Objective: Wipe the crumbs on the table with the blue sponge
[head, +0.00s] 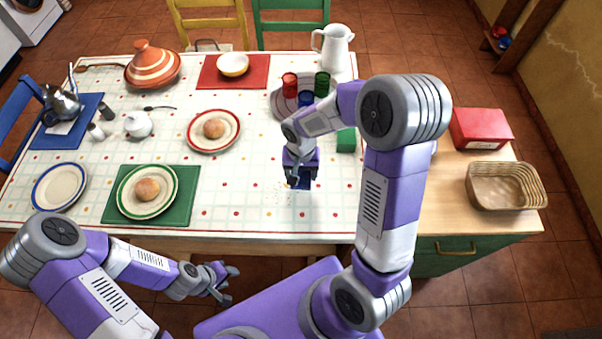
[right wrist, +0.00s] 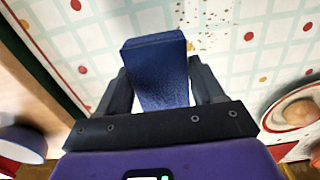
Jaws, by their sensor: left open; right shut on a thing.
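My right gripper (head: 299,178) is over the front part of the table (head: 240,215), shut on the blue sponge (head: 304,183). In the right wrist view the sponge (right wrist: 158,75) sits between both fingers of the gripper (right wrist: 160,85). Whether the sponge touches the tabletop is hard to tell. Small brown crumbs (head: 281,190) lie on the checked tabletop just left of the sponge; crumbs (right wrist: 208,42) also show beyond the sponge in the right wrist view. My left gripper (head: 226,282) is open and empty, in front of the table's front edge.
A green mat (head: 108,212) with a plate and bun lies left of the crumbs. A red-rimmed plate (head: 203,148) with a bun is behind. Cups on a tray (head: 280,105), a green block (head: 346,140) and a white pitcher (head: 333,48) stand farther back. A basket (head: 507,200) is right.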

